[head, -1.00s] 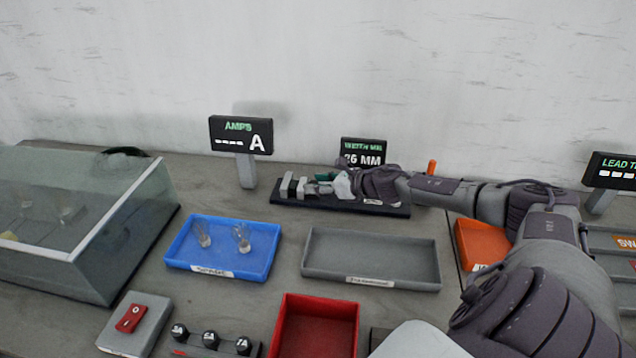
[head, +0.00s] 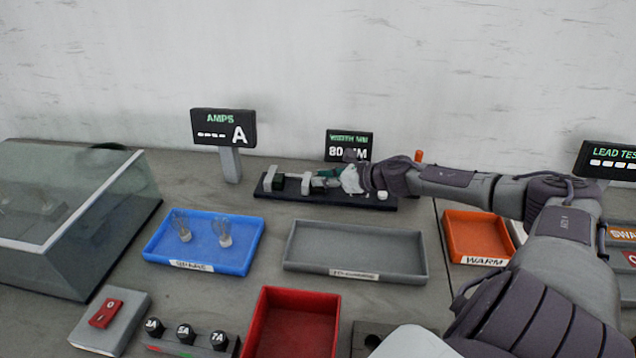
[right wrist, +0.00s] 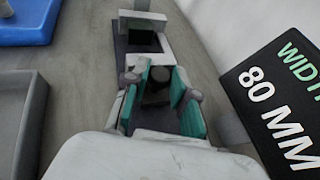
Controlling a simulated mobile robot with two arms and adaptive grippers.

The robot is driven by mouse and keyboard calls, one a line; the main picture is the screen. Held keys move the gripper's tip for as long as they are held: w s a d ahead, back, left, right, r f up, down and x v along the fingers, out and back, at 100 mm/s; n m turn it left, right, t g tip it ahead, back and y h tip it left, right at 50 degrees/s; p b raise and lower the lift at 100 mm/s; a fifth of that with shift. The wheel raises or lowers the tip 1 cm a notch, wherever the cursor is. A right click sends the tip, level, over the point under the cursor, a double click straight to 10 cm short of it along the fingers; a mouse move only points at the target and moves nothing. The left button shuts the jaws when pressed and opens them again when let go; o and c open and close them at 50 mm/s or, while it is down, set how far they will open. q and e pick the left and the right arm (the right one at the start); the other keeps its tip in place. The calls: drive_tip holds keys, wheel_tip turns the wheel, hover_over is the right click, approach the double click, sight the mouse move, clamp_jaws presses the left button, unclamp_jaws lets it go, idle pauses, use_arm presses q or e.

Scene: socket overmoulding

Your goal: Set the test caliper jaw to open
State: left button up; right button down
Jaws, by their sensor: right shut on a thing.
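The test caliper has a dark base (head: 376,203) by the back wall. A pale end jaw (head: 269,178) stands at its left end and a pale sliding jaw (head: 306,183) stands apart from it to the right. My right gripper (head: 326,180) is at the sliding jaw. In the right wrist view its teal fingers (right wrist: 160,100) are on either side of a dark round knob (right wrist: 157,85), and it is shut on the sliding jaw; the exact contact is partly hidden. The width display (right wrist: 272,98) reads 80 MM. My left gripper is not in view.
A blue tray (head: 160,255) with two clear pieces, a grey tray (head: 350,274) and an orange tray (head: 452,235) lie in front of the caliper. A red bin (head: 255,325) is nearer. A glass-sided case (head: 75,250) stands at left.

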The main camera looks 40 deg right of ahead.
drive_tip(key=shift+d, duration=0.1)
drive_tip(key=c, duration=1)
unclamp_jaws()
drive_tip(key=shift+s+d, duration=0.1)
drive_tip(key=shift+s, duration=0.05)
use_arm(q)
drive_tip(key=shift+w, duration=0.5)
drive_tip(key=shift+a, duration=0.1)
